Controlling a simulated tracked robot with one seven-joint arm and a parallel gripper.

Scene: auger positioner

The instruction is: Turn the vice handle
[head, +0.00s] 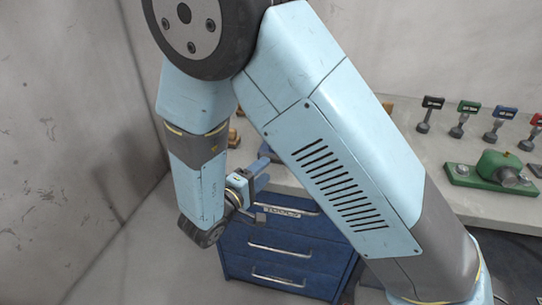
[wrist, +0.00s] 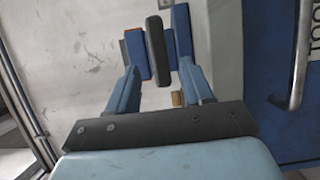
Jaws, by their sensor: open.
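The green vice (head: 495,168) stands on the workbench at the right of the head view. A grey metal part (head: 511,178) shows at its front, but I cannot tell whether it is the handle. My gripper (head: 264,188) is open, well to the left of the vice, in front of the blue drawer cabinet. In the wrist view my gripper's blue fingers (wrist: 158,52) show with a dark grey block between or behind them; I cannot tell whether it is a finger pad. The vice is not in the wrist view.
The blue drawer cabinet (head: 283,239) with bar handles stands below the workbench (head: 447,147); its side handle bar (wrist: 301,60) shows in the wrist view. Several knobbed tools (head: 467,117) stand behind the vice. A bare wall is at the left. My arm hides part of the bench.

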